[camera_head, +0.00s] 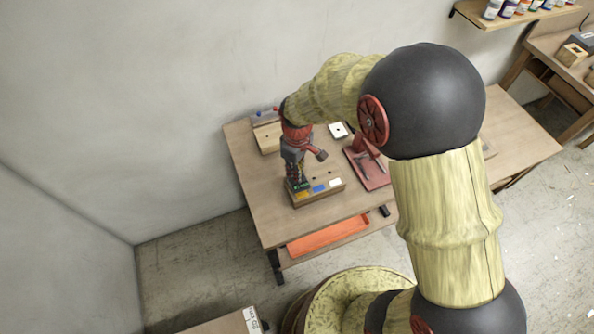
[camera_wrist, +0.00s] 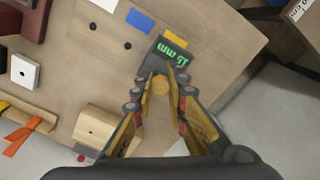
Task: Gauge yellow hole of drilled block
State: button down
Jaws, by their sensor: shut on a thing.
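The drilled block (camera_head: 325,196) lies near the front of the table in the head view, with yellow, blue and white labels along one side. In the wrist view, the blue label (camera_wrist: 140,18) and yellow label (camera_wrist: 170,22) show, with two dark holes. The hole by the yellow label is hidden behind the gauge. My gripper (camera_wrist: 160,86) is shut on the gauge (camera_wrist: 172,52), a dark-cased tool with green digits and "mm". In the head view, my gripper (camera_head: 296,172) points down over the block's yellow end. I cannot tell whether the gauge tip is inside the hole.
A pale wooden block (camera_wrist: 95,125) with a small hole and a white plate (camera_wrist: 24,70) with a dark hole lie behind the drilled block. A red stand (camera_head: 370,168) is to its right. An orange tray (camera_head: 328,236) sits below the table's front edge.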

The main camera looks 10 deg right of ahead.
notch_tip(320, 180, up, 2)
jog(key=shift+r+p, duration=0.1)
jog(key=shift+p, duration=0.65)
jog(key=c, duration=1.8)
grip_release()
jog(key=shift+o, duration=0.4)
notch_tip(320, 180, up, 12)
